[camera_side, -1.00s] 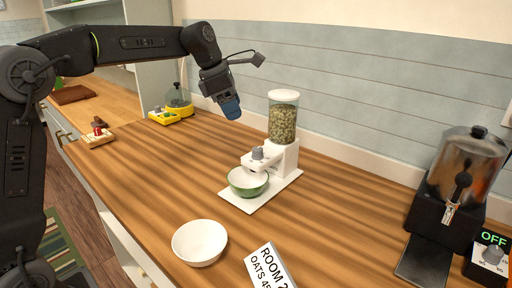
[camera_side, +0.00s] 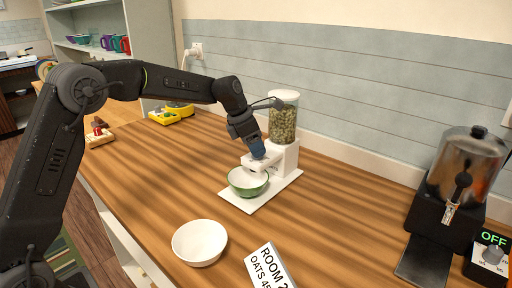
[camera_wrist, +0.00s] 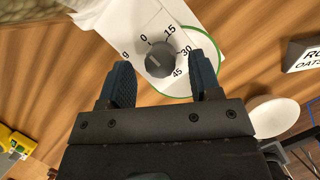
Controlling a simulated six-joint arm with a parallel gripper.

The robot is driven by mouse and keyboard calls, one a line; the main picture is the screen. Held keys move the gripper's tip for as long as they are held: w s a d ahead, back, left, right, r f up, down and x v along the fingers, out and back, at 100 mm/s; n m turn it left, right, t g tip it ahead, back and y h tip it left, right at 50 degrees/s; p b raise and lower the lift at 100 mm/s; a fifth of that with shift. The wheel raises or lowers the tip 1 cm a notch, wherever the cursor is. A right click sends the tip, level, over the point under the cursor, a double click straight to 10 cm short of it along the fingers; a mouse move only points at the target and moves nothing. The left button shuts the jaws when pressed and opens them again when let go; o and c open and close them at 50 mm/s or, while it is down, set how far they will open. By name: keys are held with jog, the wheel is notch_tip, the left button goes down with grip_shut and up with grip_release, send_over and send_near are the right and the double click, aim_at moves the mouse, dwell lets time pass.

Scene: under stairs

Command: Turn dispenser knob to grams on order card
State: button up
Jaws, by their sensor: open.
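The white dispenser (camera_side: 287,158) carries a clear hopper of greenish flakes (camera_side: 283,122). Its grey knob (camera_wrist: 160,60) sits on a white dial marked 0, 15, 30, 45 and g. I cannot read surely where the knob's pale mark points. My gripper (camera_wrist: 163,78) is open, with one blue finger on each side of the knob; contact is not clear. In the side view my gripper (camera_side: 257,152) is down at the dispenser and hides most of the knob. The order card (camera_side: 268,268) reads ROOM 2 and OATS, then what looks like 45, cut off by the frame edge.
A green bowl (camera_side: 249,183) stands under the spout on the white base (camera_side: 283,186). A white bowl (camera_side: 199,243) stands in front. A drink urn (camera_side: 470,165) and a box marked OFF (camera_side: 490,256) are at right. A yellow item (camera_side: 172,114) is behind left.

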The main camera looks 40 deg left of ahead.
jog(key=shift+w+d+f, duration=0.15)
jog(key=shift+w+f, duration=0.05)
jog(key=shift+f, duration=0.35)
jog(key=c, duration=0.9)
jog(key=shift+c, duration=0.2)
